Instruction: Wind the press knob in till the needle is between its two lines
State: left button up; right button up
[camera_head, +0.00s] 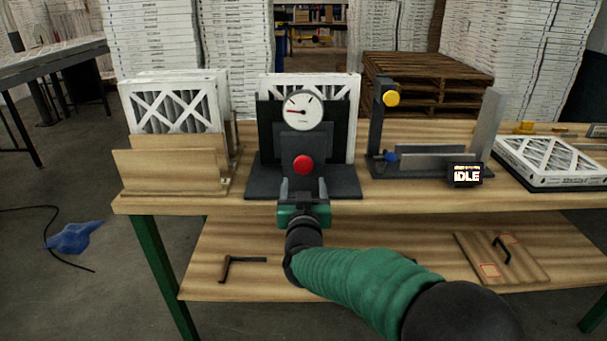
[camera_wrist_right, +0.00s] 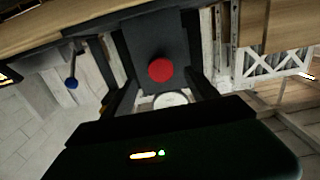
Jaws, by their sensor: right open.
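The press is a dark upright block on a dark base (camera_head: 258,182), with a red round knob (camera_head: 303,165) on its front. The knob also shows in the right wrist view (camera_wrist_right: 161,70). Above it is a white dial (camera_head: 303,110) with a red needle pointing left; two dark marks show at its upper part. The dial is partly seen in the wrist view (camera_wrist_right: 170,99). My right gripper (camera_head: 304,186) is open in front of and just below the knob, with its fingers apart and nothing between them. My left gripper is not in view.
A wooden holder (camera_head: 170,171) with white filters (camera_head: 172,105) stands left of the press. To the right are a stand with a yellow knob (camera_head: 391,98), a small IDLE display (camera_head: 465,174) and a flat filter (camera_head: 556,160). A lower shelf holds a handled board (camera_head: 500,257).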

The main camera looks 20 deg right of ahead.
aim_at(303, 168)
jog(key=w, duration=0.3)
jog(key=shift+w+r, duration=0.2)
jog(key=shift+w, duration=0.2)
jog(key=w+d, duration=0.2)
jog(key=shift+w+d+f, duration=0.1)
jog(key=shift+w+f, duration=0.05)
jog(key=shift+w, duration=0.15)
jog(key=shift+d, duration=0.2)
jog(key=shift+a, duration=0.2)
jog(key=shift+c, duration=0.3)
jog(key=shift+a, duration=0.4)
jog(key=c, duration=0.5)
jog(key=shift+d, duration=0.25)
jog(key=c, duration=0.8)
